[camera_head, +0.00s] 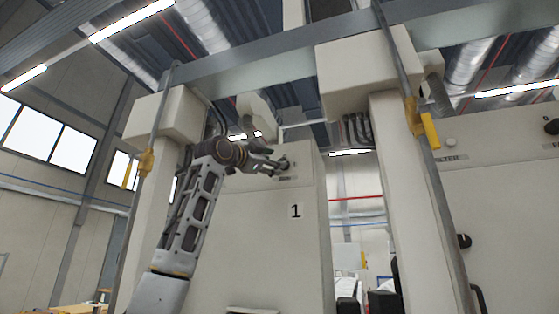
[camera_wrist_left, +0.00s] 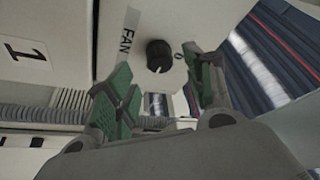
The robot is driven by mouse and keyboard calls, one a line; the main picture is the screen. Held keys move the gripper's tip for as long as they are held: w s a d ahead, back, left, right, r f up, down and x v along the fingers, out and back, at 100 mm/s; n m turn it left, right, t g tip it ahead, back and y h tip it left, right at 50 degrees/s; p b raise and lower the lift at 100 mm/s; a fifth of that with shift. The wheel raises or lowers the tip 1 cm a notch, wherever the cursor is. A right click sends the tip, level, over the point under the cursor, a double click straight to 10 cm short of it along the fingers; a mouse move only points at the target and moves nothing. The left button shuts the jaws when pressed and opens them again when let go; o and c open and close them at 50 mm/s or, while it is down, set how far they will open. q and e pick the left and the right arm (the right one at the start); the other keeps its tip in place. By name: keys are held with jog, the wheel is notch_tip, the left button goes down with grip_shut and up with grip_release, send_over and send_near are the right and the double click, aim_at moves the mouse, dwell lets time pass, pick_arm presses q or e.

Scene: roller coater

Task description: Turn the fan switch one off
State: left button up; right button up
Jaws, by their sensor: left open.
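The fan switch, a round black knob (camera_wrist_left: 159,56), sits on a pale cabinet panel beside a "FAN" label (camera_wrist_left: 127,36) in the left wrist view. A white mark shows on the knob and a "0" is printed near it. In the head view the knob (camera_head: 283,163) is high on the cabinet marked 1 (camera_head: 295,211). My left gripper (camera_wrist_left: 165,95) is open, its green-padded fingers on either side of the knob in the picture. I cannot tell whether they touch it. In the head view the left gripper (camera_head: 272,163) reaches the knob from the left. My right gripper is not in view.
A post (camera_head: 415,190) with a yellow handle (camera_head: 430,130) stands right of the cabinet. Another yellow handle (camera_head: 146,163) hangs at the left. A second cabinet (camera_head: 500,200) with a "FILTER" label and black knobs is at the right. A beam (camera_head: 240,68) crosses overhead.

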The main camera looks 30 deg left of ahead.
pick_arm(q)
jog(key=p+x, duration=0.1)
jog(key=x, duration=0.3)
jog(key=shift+w+p, duration=0.2)
jog(key=shift+p, duration=0.15)
jog(key=c, duration=1)
